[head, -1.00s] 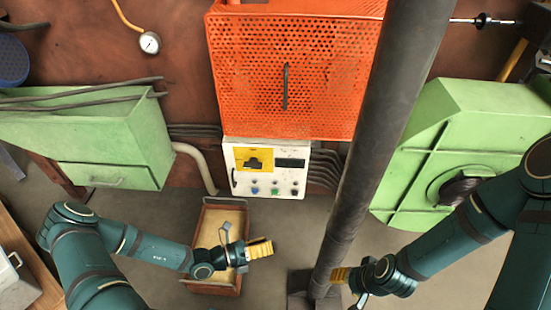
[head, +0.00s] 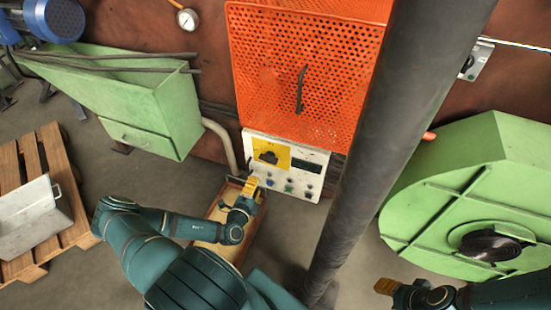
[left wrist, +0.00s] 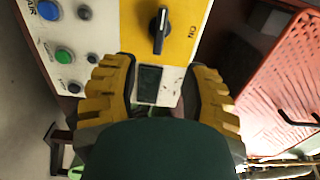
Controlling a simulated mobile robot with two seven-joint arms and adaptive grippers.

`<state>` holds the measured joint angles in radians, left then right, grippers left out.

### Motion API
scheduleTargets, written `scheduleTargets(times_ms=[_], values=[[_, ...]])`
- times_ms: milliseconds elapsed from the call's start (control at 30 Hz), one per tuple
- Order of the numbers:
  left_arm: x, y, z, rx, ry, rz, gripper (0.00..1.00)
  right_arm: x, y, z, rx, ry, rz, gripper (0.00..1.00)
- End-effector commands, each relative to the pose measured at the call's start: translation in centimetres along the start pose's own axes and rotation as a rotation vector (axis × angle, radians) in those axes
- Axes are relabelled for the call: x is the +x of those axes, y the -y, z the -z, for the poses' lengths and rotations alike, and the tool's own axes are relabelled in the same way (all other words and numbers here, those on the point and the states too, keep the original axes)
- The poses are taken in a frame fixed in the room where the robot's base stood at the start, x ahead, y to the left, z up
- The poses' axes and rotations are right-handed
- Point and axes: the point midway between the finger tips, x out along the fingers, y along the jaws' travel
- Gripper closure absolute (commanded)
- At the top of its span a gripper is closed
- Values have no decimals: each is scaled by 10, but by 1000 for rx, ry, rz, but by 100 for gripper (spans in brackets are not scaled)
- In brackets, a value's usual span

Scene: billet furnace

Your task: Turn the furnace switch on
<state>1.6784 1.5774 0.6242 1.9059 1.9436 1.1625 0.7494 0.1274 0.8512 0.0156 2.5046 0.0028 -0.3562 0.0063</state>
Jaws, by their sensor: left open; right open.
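The furnace switch is a black rotary knob (left wrist: 160,30) on a yellow plate (left wrist: 180,45) in the left wrist view, with the word "NO" or "ON" printed beside it. In the head view the switch (head: 268,157) sits on the yellow plate of the white control panel (head: 312,178), below the orange perforated furnace guard. My left gripper (head: 251,186) is in front of the panel, below the knob. In the left wrist view its yellow fingers (left wrist: 158,85) are apart and empty, with the knob beyond their tips. My right gripper (head: 388,288) is open at lower right, far from the panel.
A dark column (head: 385,130) stands right of the panel. The orange guard (head: 300,70) is above it. Green machines stand at left (head: 150,110) and right (head: 470,190). A shallow bin (head: 222,256) lies under my left arm. A pallet (head: 30,155) is at far left.

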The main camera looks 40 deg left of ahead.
Motion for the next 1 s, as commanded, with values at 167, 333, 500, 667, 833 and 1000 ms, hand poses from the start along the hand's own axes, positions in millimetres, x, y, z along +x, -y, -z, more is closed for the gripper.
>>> scheduleTargets(times_ms=[167,333,500,667,833,1000], values=[[28,0,2,2,-4,3,54,4,-2,-2,-2,3,1,53],[62,-1,2,2,-5,4,54,10,-3,-4,-3,8,1,53],[94,-1,2,2,-6,2,54,15,-5,-6,-4,13,1,53],[116,-1,2,3,-6,1,54,18,-7,-7,-5,16,2,53],[129,0,2,2,-5,1,54,20,-8,-8,-6,16,2,53],[132,0,2,2,-6,1,54,20,-8,-8,-6,16,2,53]])
